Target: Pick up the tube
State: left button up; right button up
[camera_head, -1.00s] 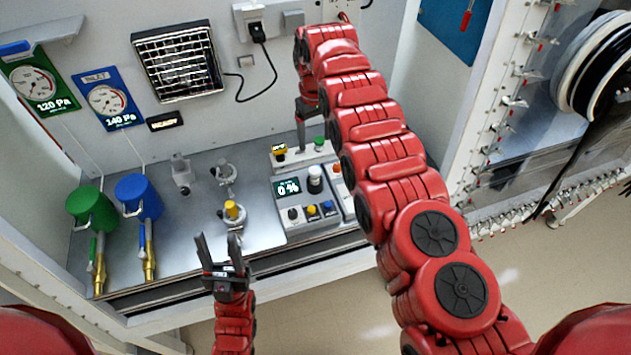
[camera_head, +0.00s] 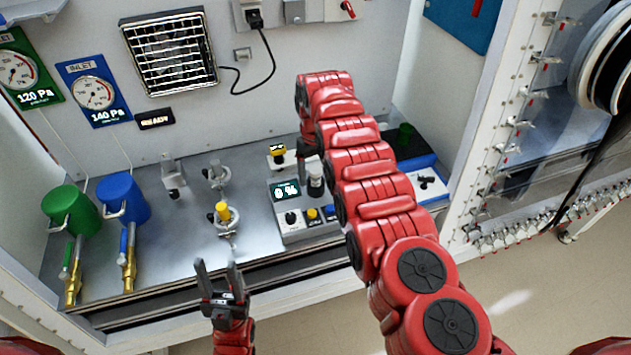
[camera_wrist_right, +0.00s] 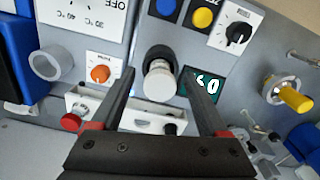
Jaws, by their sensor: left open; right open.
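A short cylinder with a pale cap and grey body, possibly the tube, stands in a grey control unit; in the right wrist view the cylinder (camera_wrist_right: 159,82) lies between my open right fingers (camera_wrist_right: 159,74), and I cannot tell whether they touch it. In the head view the cylinder (camera_head: 316,187) is just below my right gripper (camera_head: 309,165), which is partly hidden by its own arm. A yellow-capped part on a metal stand (camera_head: 222,212) is another candidate; it also shows in the right wrist view (camera_wrist_right: 295,99). My left gripper (camera_head: 218,268) is open and empty at the bench's front edge.
The control unit (camera_head: 291,232) has knobs and a lit display. Green (camera_head: 72,210) and blue (camera_head: 123,199) canisters stand at the bench's left. In the wrist view a white holder with a red knob (camera_wrist_right: 70,122) lies near my fingers. Bare bench (camera_head: 178,235) shows left of the stand.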

jog(key=shift+r, duration=0.1)
grip_shut()
dwell(0.4)
